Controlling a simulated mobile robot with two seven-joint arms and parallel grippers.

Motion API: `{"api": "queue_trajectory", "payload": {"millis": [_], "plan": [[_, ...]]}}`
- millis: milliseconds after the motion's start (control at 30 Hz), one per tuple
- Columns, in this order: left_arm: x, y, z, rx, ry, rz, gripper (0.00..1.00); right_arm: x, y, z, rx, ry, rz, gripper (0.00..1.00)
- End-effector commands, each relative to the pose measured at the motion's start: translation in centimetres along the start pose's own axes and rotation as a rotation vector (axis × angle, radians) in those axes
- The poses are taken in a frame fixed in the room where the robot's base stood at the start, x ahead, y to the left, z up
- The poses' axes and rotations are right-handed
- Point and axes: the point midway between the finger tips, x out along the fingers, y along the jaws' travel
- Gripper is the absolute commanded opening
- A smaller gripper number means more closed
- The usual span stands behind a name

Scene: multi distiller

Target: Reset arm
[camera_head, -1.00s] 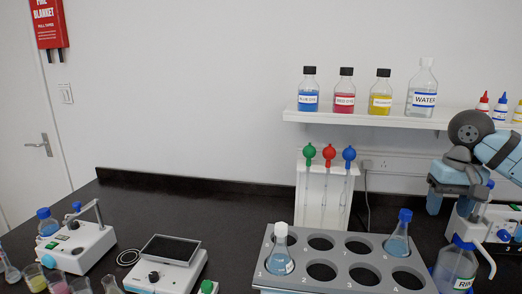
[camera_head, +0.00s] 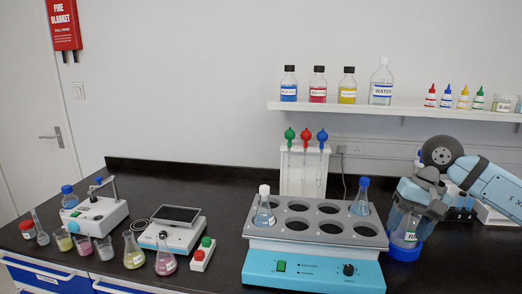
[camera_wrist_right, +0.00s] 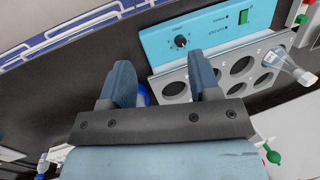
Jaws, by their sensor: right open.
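My right gripper (camera_head: 412,208) shows at the right of the head view, in front of a labelled bottle with a blue base (camera_head: 404,252) that it partly hides. In the right wrist view, my right gripper's two blue fingers (camera_wrist_right: 162,78) stand apart with nothing held between them. A bit of blue shows beyond the left finger there. The grey rack of the blue-fronted bath (camera_head: 318,268) is to the left of the gripper and holds two flasks, one white-capped (camera_head: 264,212) and one blue-capped (camera_head: 361,200). My left gripper is out of view.
A shelf (camera_head: 400,109) above holds dye bottles, a water bottle (camera_head: 381,86) and small dropper bottles. A pipette stand (camera_head: 305,172) is behind the rack. A flat device (camera_head: 177,235) and several flasks stand on the left. Black counter is bare at the back left.

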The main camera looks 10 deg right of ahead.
Motion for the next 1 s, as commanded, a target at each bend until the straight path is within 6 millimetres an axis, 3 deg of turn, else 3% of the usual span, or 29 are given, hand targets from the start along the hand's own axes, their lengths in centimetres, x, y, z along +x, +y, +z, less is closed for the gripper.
{"api": "queue_trajectory", "payload": {"millis": [33, 200, 300, 433, 533, 633, 800, 833, 1000], "plan": [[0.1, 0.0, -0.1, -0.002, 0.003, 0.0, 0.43, 2.2, -1.7, 0.8, 0.028, -0.057, -0.068, 0.57], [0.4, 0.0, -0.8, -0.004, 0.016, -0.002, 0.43, 8.2, -8.0, 4.8, 0.23, -0.317, -0.353, 0.57], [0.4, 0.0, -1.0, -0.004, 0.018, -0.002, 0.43, 11.1, -11.9, 7.8, 0.433, -0.557, -0.531, 0.57], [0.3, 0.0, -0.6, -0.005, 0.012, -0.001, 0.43, 13.1, -15.9, 10.9, 0.774, -0.935, -0.718, 0.57], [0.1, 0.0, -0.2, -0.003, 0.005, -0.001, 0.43, 14.1, -17.6, 11.8, 1.072, -1.253, -0.808, 0.57], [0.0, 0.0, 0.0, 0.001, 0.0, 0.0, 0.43, 15.3, -18.1, 11.8, 1.393, -1.595, -0.847, 0.57], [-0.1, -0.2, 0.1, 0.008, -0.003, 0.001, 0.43, 19.9, -15.9, 10.5, 1.962, -2.215, -0.788, 0.57], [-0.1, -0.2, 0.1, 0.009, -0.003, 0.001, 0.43, 21.1, -15.2, 10.3, -1.983, 2.24, 0.732, 0.57], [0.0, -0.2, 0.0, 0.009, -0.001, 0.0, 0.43, 29.3, -9.9, 11.1, -1.497, 1.735, 0.289, 0.57]]}}
